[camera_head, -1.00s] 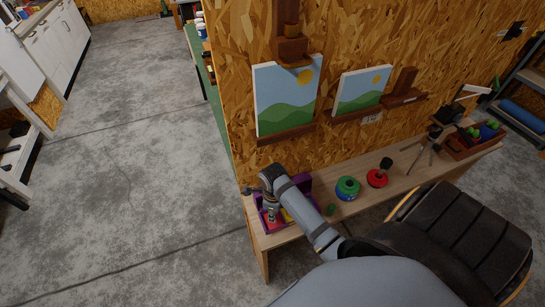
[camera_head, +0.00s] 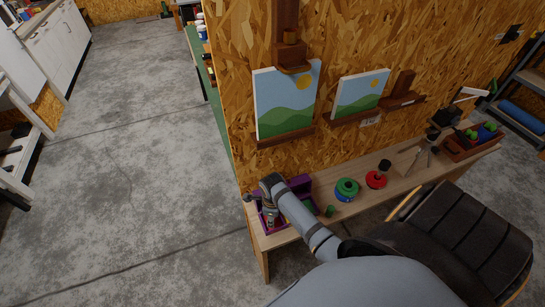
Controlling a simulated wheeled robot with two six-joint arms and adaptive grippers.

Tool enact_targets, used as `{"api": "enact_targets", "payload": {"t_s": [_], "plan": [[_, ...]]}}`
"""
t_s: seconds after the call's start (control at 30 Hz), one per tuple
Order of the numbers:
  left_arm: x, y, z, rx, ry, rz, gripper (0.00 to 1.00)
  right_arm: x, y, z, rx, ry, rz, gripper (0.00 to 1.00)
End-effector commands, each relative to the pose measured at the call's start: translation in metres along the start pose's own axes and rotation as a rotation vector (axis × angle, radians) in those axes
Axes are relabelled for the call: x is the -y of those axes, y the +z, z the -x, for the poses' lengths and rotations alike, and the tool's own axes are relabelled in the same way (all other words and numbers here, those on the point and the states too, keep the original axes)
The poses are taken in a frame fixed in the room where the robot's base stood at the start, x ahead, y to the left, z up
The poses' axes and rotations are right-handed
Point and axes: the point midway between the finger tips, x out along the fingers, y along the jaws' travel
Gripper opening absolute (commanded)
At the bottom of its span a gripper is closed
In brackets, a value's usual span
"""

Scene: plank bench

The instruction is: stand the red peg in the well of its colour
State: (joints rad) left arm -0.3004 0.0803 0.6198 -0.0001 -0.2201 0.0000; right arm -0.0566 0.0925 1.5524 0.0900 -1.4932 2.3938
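A purple tray (camera_head: 300,182) stands at the left end of the plank bench. A patch of green shows in its right part; its wells are mostly hidden by my arm. My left gripper (camera_head: 270,219) points down over the left part of the tray. Its fingers are small and dark here, so I cannot tell whether they are open or shut. A little red shows around the fingertips, but I cannot separate a red peg from a red well. A small green peg-like piece (camera_head: 330,211) is on the bench just right of the tray. My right gripper is not in view.
Green and blue rings (camera_head: 346,187), a red ring (camera_head: 376,180) and a black cylinder (camera_head: 385,165) are right of the tray. A brown crate (camera_head: 475,146) is at the far right. The board wall with two pictures rises behind; a dark chair (camera_head: 465,240) stands in front.

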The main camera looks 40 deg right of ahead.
Motion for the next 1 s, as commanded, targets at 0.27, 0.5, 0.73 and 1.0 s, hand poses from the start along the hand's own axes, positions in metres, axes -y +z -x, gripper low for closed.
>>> {"api": "enact_targets", "payload": {"t_s": [0.27,0.5,0.73,1.0], "plan": [[0.000,-0.001,-0.003,-0.002,0.000,0.000,0.40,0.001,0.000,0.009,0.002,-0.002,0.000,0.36],[-0.001,0.000,-0.016,-0.003,0.000,0.000,0.40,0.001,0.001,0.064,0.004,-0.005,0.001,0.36],[-0.002,0.001,-0.024,-0.002,0.000,0.000,0.40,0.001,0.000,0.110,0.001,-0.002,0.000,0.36],[-0.002,0.001,-0.024,-0.002,0.000,0.000,0.40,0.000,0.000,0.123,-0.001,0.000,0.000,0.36]]}}
